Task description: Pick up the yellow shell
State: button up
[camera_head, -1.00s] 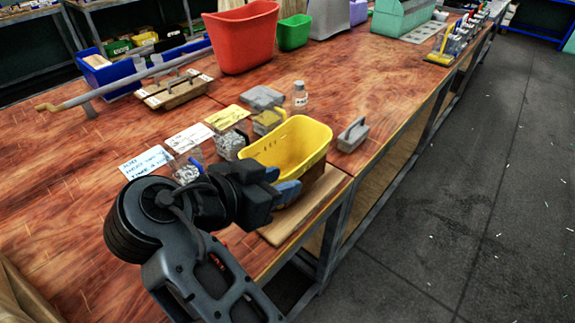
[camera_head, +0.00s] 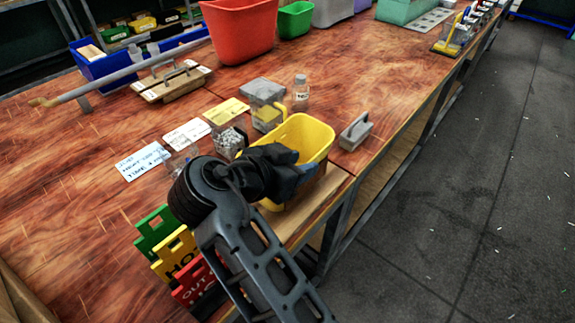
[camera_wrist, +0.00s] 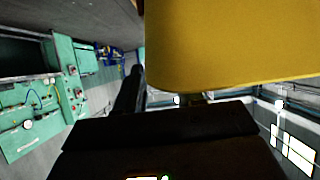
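The yellow shell appears to be the open yellow tub (camera_head: 314,137) near the table's front edge, upright on a pale wooden board. My gripper (camera_head: 290,170) is at the tub's near left side, with its dark fingers overlapping the near rim and wall in the head view. In the wrist view, the yellow wall (camera_wrist: 230,45) fills the upper right, very close to the camera. One dark finger stands at its left edge; the other is mostly hidden behind the yellow. The fingers look apart. I cannot tell whether they touch the tub.
Clear jars (camera_head: 230,140) and paper labels (camera_head: 143,160) lie left of the tub. A grey handled block (camera_head: 355,132) sits to its right. Green, yellow and red signs (camera_head: 174,253) stand near my arm. A red bin (camera_head: 240,32) stands farther back.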

jog(key=shift+x, duration=0.75)
jog(key=shift+c, duration=0.2)
grip_shut()
